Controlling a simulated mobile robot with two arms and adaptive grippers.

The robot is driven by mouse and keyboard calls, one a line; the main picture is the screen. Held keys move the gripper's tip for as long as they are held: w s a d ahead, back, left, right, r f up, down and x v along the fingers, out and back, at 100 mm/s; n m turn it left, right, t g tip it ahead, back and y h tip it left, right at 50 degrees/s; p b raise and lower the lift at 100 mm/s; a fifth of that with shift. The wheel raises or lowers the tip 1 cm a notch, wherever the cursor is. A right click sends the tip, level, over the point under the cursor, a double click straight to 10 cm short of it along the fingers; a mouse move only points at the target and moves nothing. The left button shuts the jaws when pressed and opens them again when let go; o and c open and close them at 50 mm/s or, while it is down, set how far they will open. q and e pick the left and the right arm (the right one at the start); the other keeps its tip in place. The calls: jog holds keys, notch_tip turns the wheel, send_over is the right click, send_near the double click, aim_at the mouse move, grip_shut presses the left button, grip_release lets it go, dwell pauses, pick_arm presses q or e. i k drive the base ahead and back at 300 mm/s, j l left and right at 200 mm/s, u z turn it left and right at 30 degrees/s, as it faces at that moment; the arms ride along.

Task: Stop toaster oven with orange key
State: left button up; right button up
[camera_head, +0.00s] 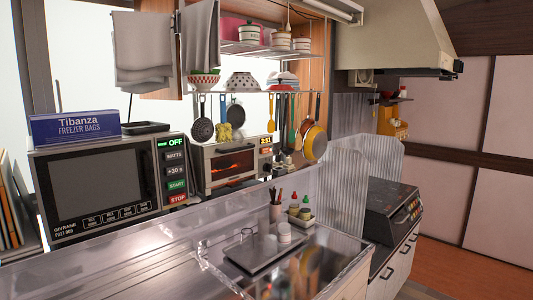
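The toaster oven (206,150) stands on the counter at the back, right of the microwave. Its window (232,168) glows orange-red inside. Its display (266,140) on the right side of the front shows yellow digits that look like 2:51. A small orange key (266,151) sits just under the display. The lower part of its control panel is partly hidden by small items in front. Neither of my grippers is in view.
A microwave (98,187) with an OFF display stands at the left, a freezer bag box (75,127) on top. Utensils and pans (315,142) hang in front of and beside the toaster oven. A tray (250,257) with cups lies near the sink. The left counter (120,270) is clear.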

aim_at(264, 150)
jog(key=i+l, duration=0.25)
jog(key=i+l+u, duration=0.1)
jog(key=i+l, duration=0.15)
jog(key=l, duration=0.15)
jog(key=i+l+u, duration=0.1)
jog(key=i+l, duration=0.35)
jog(key=l, duration=0.25)
jog(key=i+l+u, duration=0.1)
jog(key=i+l, duration=0.35)
jog(key=l, duration=0.3)
jog(key=u, duration=0.05)
